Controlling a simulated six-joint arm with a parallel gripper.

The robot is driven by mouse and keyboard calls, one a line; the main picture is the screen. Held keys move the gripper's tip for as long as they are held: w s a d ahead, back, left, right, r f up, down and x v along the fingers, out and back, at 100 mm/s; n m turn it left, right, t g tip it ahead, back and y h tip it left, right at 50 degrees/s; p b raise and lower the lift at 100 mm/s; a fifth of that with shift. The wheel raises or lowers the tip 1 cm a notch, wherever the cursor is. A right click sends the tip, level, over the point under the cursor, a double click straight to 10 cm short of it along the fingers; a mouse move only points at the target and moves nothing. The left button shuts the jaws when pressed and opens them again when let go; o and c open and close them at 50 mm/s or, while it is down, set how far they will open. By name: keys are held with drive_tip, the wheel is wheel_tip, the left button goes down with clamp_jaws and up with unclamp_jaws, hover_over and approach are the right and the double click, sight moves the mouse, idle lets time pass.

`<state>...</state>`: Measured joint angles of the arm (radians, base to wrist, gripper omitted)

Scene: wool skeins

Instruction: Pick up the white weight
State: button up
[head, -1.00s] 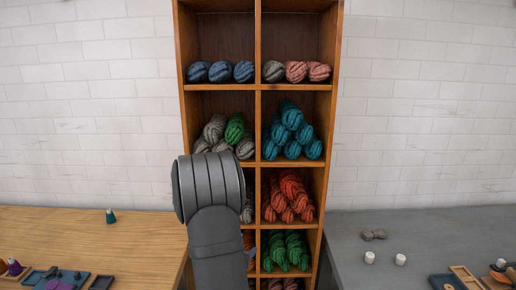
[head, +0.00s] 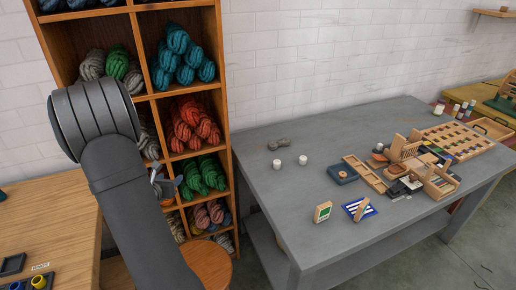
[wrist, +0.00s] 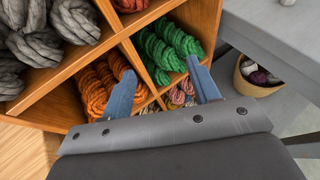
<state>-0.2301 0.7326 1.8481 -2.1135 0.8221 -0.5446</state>
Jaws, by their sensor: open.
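Two small white cylinders stand upright near the left end of the grey table, a left one (head: 280,163) and a right one (head: 303,160); I cannot tell which is the white weight. A white piece (wrist: 288,2) is cut off at the top right of the wrist view. My gripper (head: 172,183) is in front of the shelf, left of the grey table and apart from the white cylinders. In the wrist view its two blue-grey fingers (wrist: 162,68) are spread and empty, with skeins behind them. My arm hides part of the shelf.
The wooden shelf (head: 226,128) holds skeins. On the grey table (head: 265,190) lie a grey skein (head: 279,144), a blue dish (head: 342,174), a wooden tray (head: 366,174) and several wooden items. A round wooden stool (head: 208,265) stands below.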

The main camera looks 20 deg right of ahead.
drive_tip(key=d+r+m+g, duration=0.15)
drive_tip(key=d+g, duration=0.25)
drive_tip(key=d, duration=0.7)
drive_tip(key=w+d+r+m+g, duration=0.1)
drive_tip(key=d+m+g, duration=0.2)
drive_tip(key=d, duration=0.8)
drive_tip(key=d+r+m+g, duration=0.15)
drive_tip(key=d+g, duration=0.25)
drive_tip(key=d, duration=0.7)
drive_tip(key=t+y, duration=0.1)
drive_tip(key=y, duration=0.2)
hover_over(276, 162)
drive_tip(key=s+a, duration=0.1)
drive_tip(key=a, duration=0.1)
drive_tip(key=shift+m, duration=0.3)
wheel_tip(276, 162, down, 9)
drive_tip(key=shift+s+d+r, duration=0.1)
drive_tip(key=shift+s, duration=0.05)
drive_tip(key=shift+t, duration=0.3)
drive_tip(key=shift+x, duration=2.6)
drive_tip(key=shift+s, duration=0.2)
drive_tip(key=c, duration=1.2)
